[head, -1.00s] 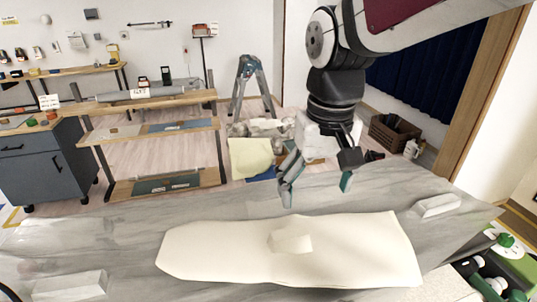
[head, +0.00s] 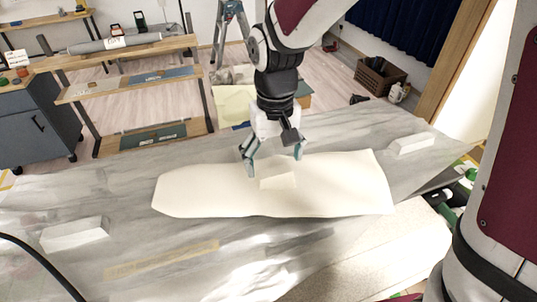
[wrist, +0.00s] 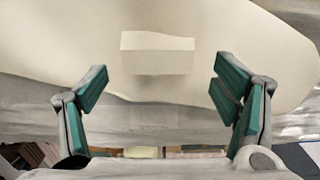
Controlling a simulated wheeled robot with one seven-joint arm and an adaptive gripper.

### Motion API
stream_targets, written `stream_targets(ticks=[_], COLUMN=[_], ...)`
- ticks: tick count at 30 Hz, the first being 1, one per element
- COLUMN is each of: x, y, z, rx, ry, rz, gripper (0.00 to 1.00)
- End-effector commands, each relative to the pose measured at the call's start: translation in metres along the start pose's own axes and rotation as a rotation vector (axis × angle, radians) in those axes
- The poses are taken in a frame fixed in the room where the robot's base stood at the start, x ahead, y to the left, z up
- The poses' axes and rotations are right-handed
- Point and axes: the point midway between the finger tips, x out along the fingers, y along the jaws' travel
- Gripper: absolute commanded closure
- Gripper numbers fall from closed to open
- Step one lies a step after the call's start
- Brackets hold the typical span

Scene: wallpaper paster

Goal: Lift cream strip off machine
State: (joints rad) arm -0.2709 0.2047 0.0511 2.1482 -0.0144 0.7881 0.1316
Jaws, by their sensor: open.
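The cream strip (head: 330,190) lies flat across the grey marbled table in the head view. It also fills the upper part of the wrist view (wrist: 60,40). A small cream block (head: 277,181) sits on the middle of the strip, and it shows between and beyond the fingertips in the wrist view (wrist: 158,55). My gripper (head: 272,162) is open and empty, pointing down near the strip's far edge, behind the block. Its green-padded fingers (wrist: 160,90) are spread wide. I cannot tell whether the fingertips touch the strip.
The table (head: 130,210) has bare room on the left and front. A white block (head: 75,234) lies at its left and another (head: 410,143) at its right end. A shelf rack (head: 140,90) and a wooden crate (head: 380,78) stand beyond the table.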

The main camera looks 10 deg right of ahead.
Motion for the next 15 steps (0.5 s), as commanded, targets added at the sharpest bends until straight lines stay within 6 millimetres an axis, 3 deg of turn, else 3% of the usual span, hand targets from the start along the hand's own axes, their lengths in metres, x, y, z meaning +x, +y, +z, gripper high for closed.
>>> stream_targets(ticks=[9,15], x=[0.041,0.051], y=[0.003,0.003], z=[0.005,0.004], rx=[-0.001,-0.001], ry=[-0.005,0.0], rz=[0.001,0.0], gripper=[0.18,0.18])
